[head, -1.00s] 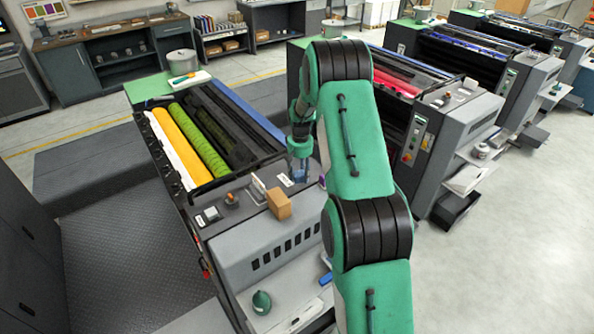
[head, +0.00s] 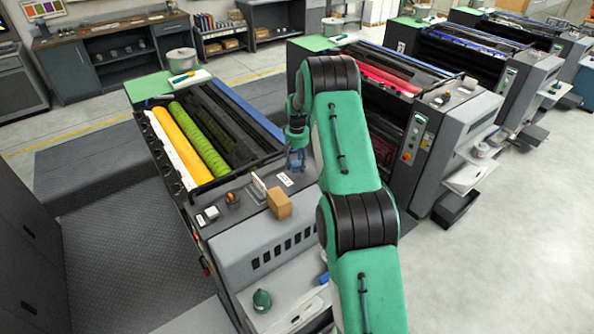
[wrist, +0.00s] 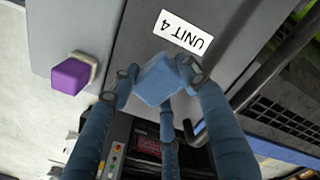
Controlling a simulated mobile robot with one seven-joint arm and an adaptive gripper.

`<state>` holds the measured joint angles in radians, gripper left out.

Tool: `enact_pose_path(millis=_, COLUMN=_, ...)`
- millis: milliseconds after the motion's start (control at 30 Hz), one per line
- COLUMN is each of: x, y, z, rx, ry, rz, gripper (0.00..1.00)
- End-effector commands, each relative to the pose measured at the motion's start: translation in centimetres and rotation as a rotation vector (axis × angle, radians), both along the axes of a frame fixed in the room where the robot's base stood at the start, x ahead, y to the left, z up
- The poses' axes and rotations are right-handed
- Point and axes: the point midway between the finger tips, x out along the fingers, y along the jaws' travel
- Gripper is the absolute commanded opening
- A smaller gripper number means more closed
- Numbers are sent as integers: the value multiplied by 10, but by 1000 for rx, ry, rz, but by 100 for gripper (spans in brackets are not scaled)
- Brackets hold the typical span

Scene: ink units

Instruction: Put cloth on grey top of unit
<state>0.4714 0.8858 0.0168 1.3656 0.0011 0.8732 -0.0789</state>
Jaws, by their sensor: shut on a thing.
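My gripper (wrist: 160,82), with blue fingers, is shut on a light blue cloth (wrist: 155,80) that is bunched between the fingertips. In the head view my gripper (head: 296,160) hangs over the right end of the nearest unit, beside its rollers. In the wrist view the cloth is near the "UNIT 4" label (wrist: 182,32) on the unit's dark grey top (wrist: 135,40); I cannot tell whether it touches. The head view shows this dark top (head: 222,222) and a lighter grey cover (head: 240,244) in front of it.
A brown box (head: 279,203) and small controls stand on the unit's top. A purple block (wrist: 70,76) sits at an edge in the wrist view. Yellow (head: 178,140) and green (head: 198,138) rollers lie left of my gripper. A green-topped bottle (head: 262,300) stands on the front shelf.

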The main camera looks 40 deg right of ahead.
Motion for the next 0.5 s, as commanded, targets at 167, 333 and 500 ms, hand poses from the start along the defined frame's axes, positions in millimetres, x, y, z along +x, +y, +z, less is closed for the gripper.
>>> enact_pose_path(millis=167, x=-1, y=0, z=-7, rx=1, ry=2, rz=0, gripper=28)
enact_pose_path(millis=333, x=-1, y=0, z=-23, rx=1, ry=2, rz=0, gripper=28)
enact_pose_path(millis=500, x=-1, y=0, z=-34, rx=0, ry=1, rz=0, gripper=28)
